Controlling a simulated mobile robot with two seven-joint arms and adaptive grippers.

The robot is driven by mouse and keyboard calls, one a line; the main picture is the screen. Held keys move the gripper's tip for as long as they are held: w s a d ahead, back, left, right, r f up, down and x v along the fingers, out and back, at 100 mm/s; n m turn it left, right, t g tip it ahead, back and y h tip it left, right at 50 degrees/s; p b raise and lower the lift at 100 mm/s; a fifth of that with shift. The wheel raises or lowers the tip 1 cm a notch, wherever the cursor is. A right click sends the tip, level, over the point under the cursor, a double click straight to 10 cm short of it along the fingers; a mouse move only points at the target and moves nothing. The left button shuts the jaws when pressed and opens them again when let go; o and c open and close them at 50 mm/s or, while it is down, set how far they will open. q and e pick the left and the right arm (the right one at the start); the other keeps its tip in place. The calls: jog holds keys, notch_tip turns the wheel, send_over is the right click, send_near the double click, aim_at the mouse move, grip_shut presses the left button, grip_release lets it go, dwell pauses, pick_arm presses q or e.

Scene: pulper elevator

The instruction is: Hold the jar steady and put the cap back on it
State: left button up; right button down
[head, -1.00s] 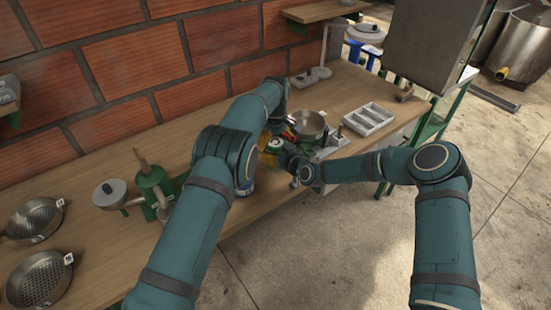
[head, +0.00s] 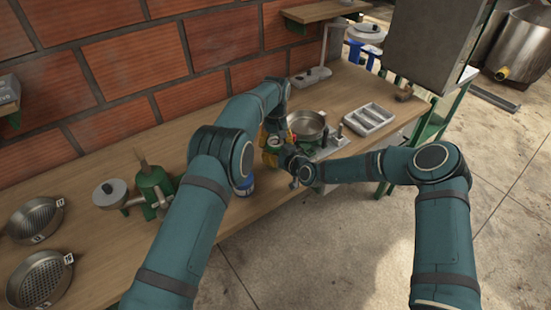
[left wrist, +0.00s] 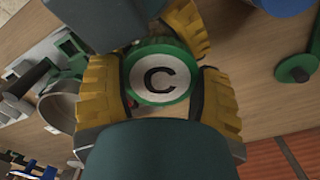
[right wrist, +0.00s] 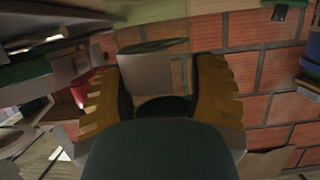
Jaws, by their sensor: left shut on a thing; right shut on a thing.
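A round cap with a green rim and a pale top marked C (left wrist: 160,76) sits between the yellow fingers of my left gripper (left wrist: 160,95), which is shut on it from above. In the head view my left gripper (head: 267,138) is over the bench. My right gripper (right wrist: 165,100) is shut on a dark rounded thing (right wrist: 165,107), which looks like the jar, mostly hidden by my gripper. A yellow finger of my right gripper (left wrist: 188,28) shows close beside the cap in the left wrist view. I cannot tell whether cap and jar touch.
A metal pan (head: 307,124) stands just behind the grippers, with a grey compartment tray (head: 369,119) to its right. A blue container (head: 244,186) stands near the front edge. A green device (head: 154,187) and strainers (head: 36,219) are at left. The brick wall (head: 130,70) closes the back.

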pick_arm(q)
jog(key=o, duration=1.2)
jog(key=shift+o, duration=0.2)
jog(key=shift+r, duration=2.25)
jog(key=shift+o, duration=0.4)
jog(key=shift+r+n, duration=1)
jog(key=shift+r, duration=0.75)
